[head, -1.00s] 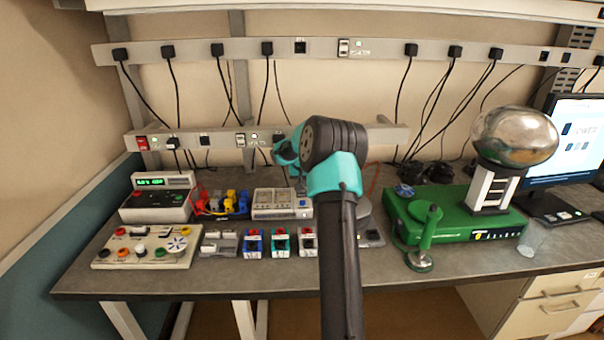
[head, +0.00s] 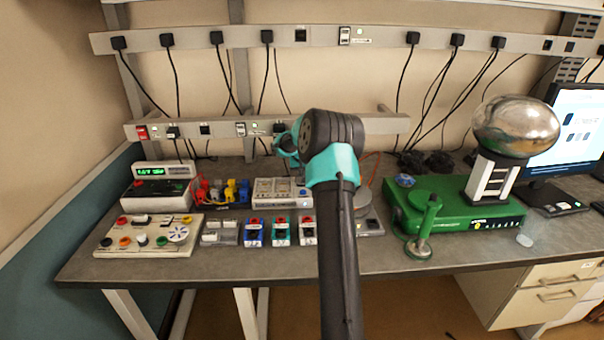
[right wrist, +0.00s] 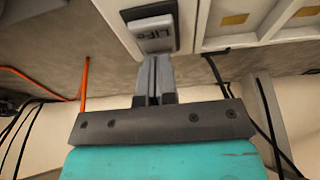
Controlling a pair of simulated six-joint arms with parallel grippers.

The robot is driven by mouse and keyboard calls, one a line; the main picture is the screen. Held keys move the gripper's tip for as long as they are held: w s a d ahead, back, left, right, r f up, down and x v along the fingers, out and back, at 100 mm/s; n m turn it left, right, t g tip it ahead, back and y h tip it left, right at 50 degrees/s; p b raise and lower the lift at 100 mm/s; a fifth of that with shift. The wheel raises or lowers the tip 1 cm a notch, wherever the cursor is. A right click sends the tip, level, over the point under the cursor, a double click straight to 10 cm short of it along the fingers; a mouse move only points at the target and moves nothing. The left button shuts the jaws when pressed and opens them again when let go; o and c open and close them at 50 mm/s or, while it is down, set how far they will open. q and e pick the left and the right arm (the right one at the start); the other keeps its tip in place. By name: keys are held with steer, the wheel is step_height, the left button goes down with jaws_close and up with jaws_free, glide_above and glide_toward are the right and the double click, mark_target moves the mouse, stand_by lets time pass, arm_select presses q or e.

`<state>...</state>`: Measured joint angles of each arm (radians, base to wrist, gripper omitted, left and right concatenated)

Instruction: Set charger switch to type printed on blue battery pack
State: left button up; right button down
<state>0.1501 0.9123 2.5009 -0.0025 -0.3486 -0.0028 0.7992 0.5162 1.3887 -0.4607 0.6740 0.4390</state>
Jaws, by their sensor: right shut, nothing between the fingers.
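The pale charger (head: 283,192) stands on the bench left of my right arm, with square bays on its top. In the right wrist view its switch (right wrist: 152,32) is a light rocker in a dark frame, with lettering that appears to read LIPO. My right gripper (right wrist: 154,80) is shut and empty, its fingertips just at the near edge of the switch frame; I cannot tell if they touch it. In the head view my arm hides the fingertips. I cannot pick out the blue battery pack or its print for certain; a blue block (head: 254,232) stands in the front row. My left gripper is out of view.
A cream panel with knobs (head: 147,236) and a meter with a green display (head: 160,187) stand at left. Several small terminal blocks line the front. A green unit (head: 455,215) and a metal-domed generator (head: 516,132) stand right. Cables hang behind.

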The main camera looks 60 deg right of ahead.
steer(key=shift+s+a+f, duration=0.15)
steer(key=shift+a+f, duration=0.1)
steer(key=shift+f, duration=0.35)
steer(key=shift+s+a+r, duration=0.1)
steer(key=shift+s+a, duration=0.35)
steer(key=shift+a, duration=0.15)
steer(key=shift+r, duration=0.45)
steer(key=d+v, duration=0.1)
steer(key=v, duration=1.3)
steer(key=shift+w+r, duration=0.2)
steer(key=shift+w, duration=0.15)
steer(key=shift+d, duration=0.1)
